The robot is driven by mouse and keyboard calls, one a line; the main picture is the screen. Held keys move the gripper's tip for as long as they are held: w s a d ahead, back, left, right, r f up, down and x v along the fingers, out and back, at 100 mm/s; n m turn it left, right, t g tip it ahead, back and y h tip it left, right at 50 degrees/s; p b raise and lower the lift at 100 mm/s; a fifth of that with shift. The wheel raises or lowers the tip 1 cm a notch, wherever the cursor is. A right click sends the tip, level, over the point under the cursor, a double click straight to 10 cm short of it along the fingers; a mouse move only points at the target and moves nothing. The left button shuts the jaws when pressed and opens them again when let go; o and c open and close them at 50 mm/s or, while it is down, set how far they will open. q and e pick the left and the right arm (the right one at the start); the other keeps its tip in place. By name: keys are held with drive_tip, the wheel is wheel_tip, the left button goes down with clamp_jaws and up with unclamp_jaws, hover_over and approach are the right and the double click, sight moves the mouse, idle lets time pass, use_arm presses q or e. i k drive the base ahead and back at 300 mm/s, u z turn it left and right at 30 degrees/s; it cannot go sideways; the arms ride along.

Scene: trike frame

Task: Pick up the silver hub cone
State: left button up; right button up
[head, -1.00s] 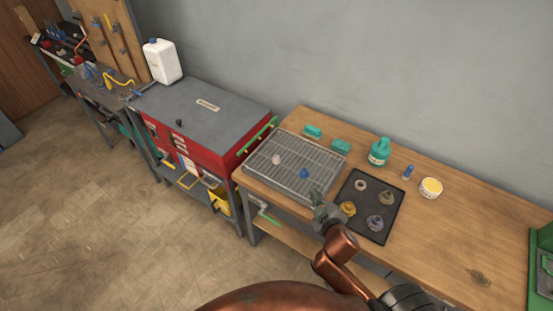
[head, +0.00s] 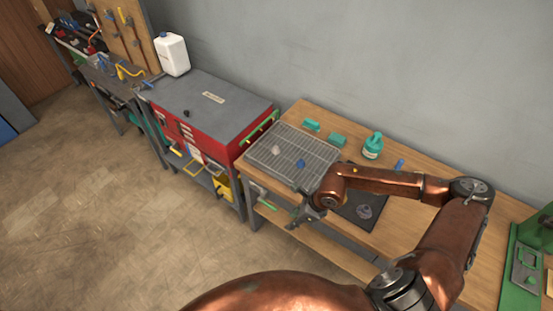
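A grey hub part (head: 364,211) lies on the dark mat (head: 350,219) on the wooden bench; it is silvery, but I cannot tell whether it is the silver hub cone. The rest of the mat and the other parts seen on it earlier are hidden behind my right arm. A pale piece (head: 276,150) and a blue piece (head: 300,164) sit on the wire-rack tray (head: 318,152). My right gripper (head: 300,219) is at the bench's front edge, left of the mat and below the tray. Its fingers are too small to read. My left gripper is out of view.
Teal blocks (head: 337,139), a teal bottle (head: 372,146) and a blue stick (head: 399,165) stand along the back of the bench. A red chest (head: 205,135) stands to the left. A green machine (head: 520,258) is at the right.

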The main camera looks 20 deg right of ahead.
sight(275, 150)
drive_tip(key=k, duration=0.95)
drive_tip(key=z, duration=0.7)
drive_tip(key=i, duration=0.75)
drive_tip(key=z, duration=0.45)
drive_tip(key=i, duration=0.75)
drive_tip(key=u, duration=0.85)
drive_tip(key=i, duration=0.75)
drive_tip(key=u, duration=0.65)
